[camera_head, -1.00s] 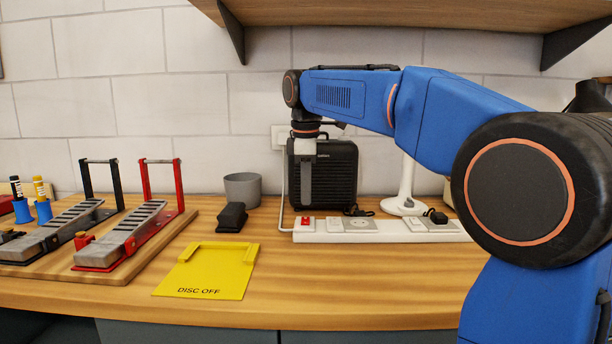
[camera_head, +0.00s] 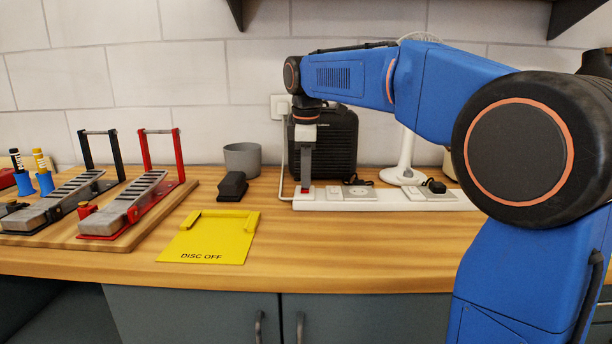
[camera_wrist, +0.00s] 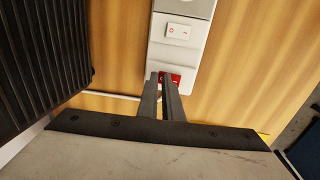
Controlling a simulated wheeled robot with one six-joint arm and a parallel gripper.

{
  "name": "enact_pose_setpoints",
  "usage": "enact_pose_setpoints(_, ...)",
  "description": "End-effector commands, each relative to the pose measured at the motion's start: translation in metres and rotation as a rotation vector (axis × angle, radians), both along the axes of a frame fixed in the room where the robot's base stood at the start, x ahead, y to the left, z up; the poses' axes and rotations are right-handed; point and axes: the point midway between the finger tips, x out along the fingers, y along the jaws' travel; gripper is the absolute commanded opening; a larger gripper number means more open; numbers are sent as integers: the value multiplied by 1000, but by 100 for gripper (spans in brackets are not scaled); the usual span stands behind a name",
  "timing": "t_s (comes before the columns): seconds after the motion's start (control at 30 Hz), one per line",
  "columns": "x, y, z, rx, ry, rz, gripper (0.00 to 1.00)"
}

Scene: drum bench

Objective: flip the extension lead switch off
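The white extension lead (camera_head: 335,206) lies along the bench in front of the wall. Its red rocker switch (camera_wrist: 174,78) is at the end near the cable, partly covered by my fingers in the wrist view. My gripper (camera_head: 306,184) points straight down over that end, with its fingertips at the red switch. The fingers (camera_wrist: 162,76) look close together with nothing held between them. I cannot tell whether the tips touch the switch, or which way the rocker is tilted.
A black ribbed box (camera_head: 338,140) stands close behind the lead. A white stand (camera_head: 403,172) and black plugs (camera_head: 437,187) are to the right. A yellow DISC OFF plate (camera_head: 212,240), a black block (camera_head: 232,187), a grey cup (camera_head: 242,160) and pedals (camera_head: 130,205) are left.

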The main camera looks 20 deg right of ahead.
Motion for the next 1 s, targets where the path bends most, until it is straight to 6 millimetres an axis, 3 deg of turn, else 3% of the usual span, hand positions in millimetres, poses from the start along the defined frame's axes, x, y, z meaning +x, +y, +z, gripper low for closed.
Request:
enact_pose_setpoints(0.03, 2, -1, -10, -4, 16, -1, 0)
enact_pose_setpoints(0.2, 2, -1, -13, -5, 22, -1, 0)
enact_pose_setpoints(1.0, -15, 5, -11, -3, 29, 0, 0)
